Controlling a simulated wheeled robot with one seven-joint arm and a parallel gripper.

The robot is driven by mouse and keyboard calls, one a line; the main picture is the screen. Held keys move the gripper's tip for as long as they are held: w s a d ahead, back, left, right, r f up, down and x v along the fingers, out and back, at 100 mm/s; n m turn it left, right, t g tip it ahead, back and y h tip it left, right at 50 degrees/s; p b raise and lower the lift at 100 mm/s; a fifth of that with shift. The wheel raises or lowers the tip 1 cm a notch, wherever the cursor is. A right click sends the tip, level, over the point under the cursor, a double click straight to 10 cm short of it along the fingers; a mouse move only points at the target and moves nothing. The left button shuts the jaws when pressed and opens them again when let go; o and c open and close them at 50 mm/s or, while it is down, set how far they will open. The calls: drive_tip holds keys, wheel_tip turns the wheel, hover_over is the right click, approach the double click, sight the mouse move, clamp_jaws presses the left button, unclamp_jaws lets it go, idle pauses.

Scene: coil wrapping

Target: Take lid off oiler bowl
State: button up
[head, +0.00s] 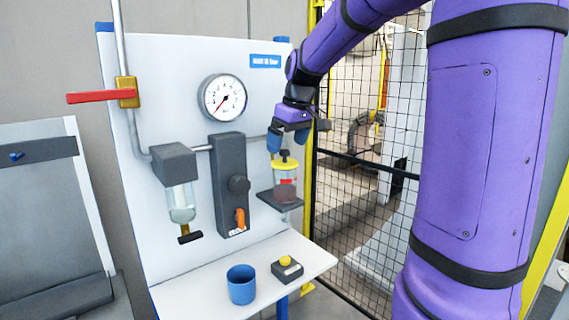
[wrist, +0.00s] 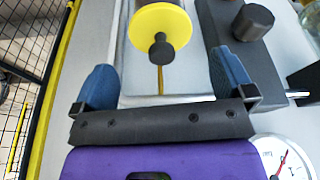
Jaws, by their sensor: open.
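The oiler bowl (head: 285,190) is a clear cup with reddish contents, upright on a small dark shelf at the right of the panel. Its yellow lid (head: 291,167) with a black knob (head: 285,154) sits on top. In the wrist view the round lid (wrist: 160,24) and its knob (wrist: 161,49) show at the top, and most of the bowl is hidden behind the lid. My gripper (head: 288,146) is just above the lid, its blue fingers pointing down. In the wrist view my gripper (wrist: 163,72) is open and empty, the knob between and slightly beyond the fingers.
A pressure gauge (head: 223,97), a dark regulator block (head: 227,185) and a filter with a clear bowl (head: 181,203) are on the panel left of the oiler. A blue cup (head: 241,284) and a yellow-button box (head: 287,269) stand on the ledge below. A mesh fence (head: 340,170) is at right.

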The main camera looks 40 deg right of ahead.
sight(286, 150)
drive_tip(key=x, duration=0.5)
drive_tip(key=shift+s, duration=0.25)
drive_tip(key=shift+c, duration=0.5)
drive_tip(key=c, duration=0.8)
